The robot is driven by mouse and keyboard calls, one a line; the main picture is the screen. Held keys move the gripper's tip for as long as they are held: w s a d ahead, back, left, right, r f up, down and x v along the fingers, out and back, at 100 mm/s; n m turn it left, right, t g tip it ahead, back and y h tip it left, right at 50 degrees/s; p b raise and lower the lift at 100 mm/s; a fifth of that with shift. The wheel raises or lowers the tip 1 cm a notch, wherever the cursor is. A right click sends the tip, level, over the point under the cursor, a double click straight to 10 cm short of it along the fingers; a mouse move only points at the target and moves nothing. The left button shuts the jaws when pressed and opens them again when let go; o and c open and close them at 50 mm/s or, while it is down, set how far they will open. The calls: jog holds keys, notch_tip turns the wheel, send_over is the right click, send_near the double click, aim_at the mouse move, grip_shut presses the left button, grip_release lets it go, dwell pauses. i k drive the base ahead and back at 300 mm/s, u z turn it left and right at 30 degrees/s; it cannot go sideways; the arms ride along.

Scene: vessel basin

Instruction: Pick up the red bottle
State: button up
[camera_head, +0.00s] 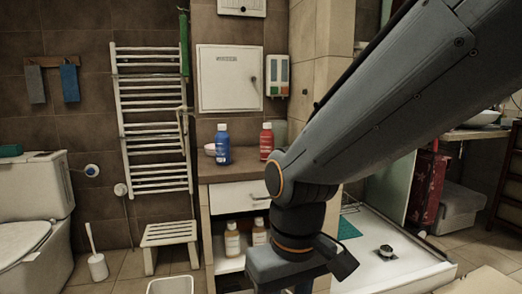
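The red bottle (266,142) stands upright on the brown top of a small cabinet (240,170). It has a white cap, and its lower right is close to my arm's wrist in the picture. A blue bottle (222,145) with a white cap stands to its left, apart from it. My gripper (292,267) is low in front of the cabinet, below and nearer than the red bottle. Its fingers are hidden or cut off by the bottom edge, so its opening does not show.
A pinkish bowl (210,149) sits left of the blue bottle. The cabinet's white drawer (235,194) looks partly pulled out, above a shelf with two pale bottles (232,239). A white stool (170,238) and towel rack (154,120) stand left; a shower tray (400,265) lies right.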

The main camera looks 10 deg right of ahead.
aim_at(266, 138)
jog(key=k, duration=1.1)
jog(key=u, duration=0.55)
jog(key=i, duration=0.8)
jog(key=u, duration=0.5)
jog(key=i, duration=0.7)
jog(key=z, duration=0.7)
jog(key=i, duration=0.8)
jog(key=z, duration=0.75)
